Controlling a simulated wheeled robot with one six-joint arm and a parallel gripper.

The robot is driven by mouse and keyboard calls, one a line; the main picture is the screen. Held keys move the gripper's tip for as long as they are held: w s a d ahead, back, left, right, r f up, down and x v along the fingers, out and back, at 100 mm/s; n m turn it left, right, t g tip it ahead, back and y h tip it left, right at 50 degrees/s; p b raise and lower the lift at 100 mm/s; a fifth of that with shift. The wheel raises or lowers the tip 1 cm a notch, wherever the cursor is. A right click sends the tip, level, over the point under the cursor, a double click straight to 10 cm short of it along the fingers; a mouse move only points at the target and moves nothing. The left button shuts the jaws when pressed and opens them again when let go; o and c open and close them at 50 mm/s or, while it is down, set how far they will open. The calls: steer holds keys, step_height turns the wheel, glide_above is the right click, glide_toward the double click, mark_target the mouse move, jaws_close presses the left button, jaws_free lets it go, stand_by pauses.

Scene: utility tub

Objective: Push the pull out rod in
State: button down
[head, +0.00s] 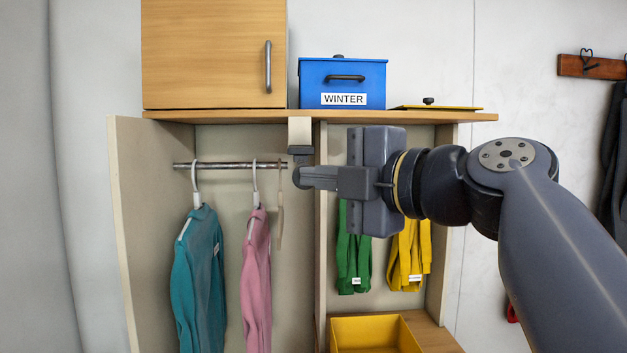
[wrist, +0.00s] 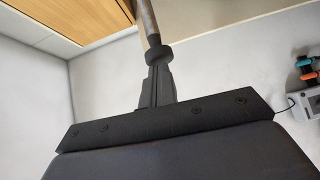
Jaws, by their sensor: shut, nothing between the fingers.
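In the wrist view a straight grey-brown rod (wrist: 147,20) with a dark collar at its lower end comes in from the top and meets my gripper (wrist: 157,72). My gripper (head: 303,176) points left, just below that dark end. Its fingers are shut and empty. They look at or against the rod's end; contact cannot be told.
A metal rail (head: 225,165) carries a teal garment (head: 199,280) and a pink garment (head: 257,275). Green (head: 354,255) and yellow (head: 410,255) garments hang right of the divider. A blue WINTER box (head: 342,82) stands on top. A yellow bin (head: 375,334) sits below.

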steer(key=w+b, duration=0.2)
steer(key=w, duration=1.4)
steer(key=shift+w, duration=0.3)
steer(key=shift+d, duration=0.1)
